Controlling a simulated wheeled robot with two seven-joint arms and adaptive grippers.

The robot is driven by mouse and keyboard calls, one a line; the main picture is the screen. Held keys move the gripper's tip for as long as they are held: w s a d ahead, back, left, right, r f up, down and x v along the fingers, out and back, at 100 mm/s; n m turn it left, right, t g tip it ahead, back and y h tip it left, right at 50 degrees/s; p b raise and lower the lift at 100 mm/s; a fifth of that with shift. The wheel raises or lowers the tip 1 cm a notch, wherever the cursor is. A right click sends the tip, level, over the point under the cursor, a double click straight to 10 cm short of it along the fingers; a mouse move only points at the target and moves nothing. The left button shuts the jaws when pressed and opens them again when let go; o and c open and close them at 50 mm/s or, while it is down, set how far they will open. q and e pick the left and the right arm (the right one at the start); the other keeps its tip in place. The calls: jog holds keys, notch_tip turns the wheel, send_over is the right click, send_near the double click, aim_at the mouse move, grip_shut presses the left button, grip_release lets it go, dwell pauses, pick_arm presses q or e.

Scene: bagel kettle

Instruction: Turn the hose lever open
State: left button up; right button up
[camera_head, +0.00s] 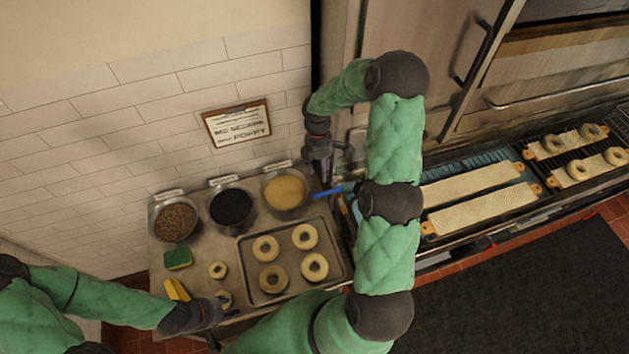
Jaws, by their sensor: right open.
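A small blue bar (328,192), which looks like the hose lever, shows beside the counter's back right corner. The hose itself is hard to make out, and my right arm hides part of the area. My right gripper (322,180) points down just above the blue bar and is open. I cannot tell whether it touches the bar.
A tray (345,268) of bagels lies on the counter, with bowls of seeds (175,222), dark topping (231,206) and yellow topping (286,192) behind it. A green sponge (178,258) and a yellow object (176,290) lie left. Boards (470,185) lie right.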

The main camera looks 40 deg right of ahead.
notch_tip(320, 180, down, 10)
jog(key=s+p, duration=0.1)
jog(key=shift+s+a, duration=0.25)
jog(key=shift+s, duration=0.1)
jog(key=shift+r, duration=0.15)
grip_shut()
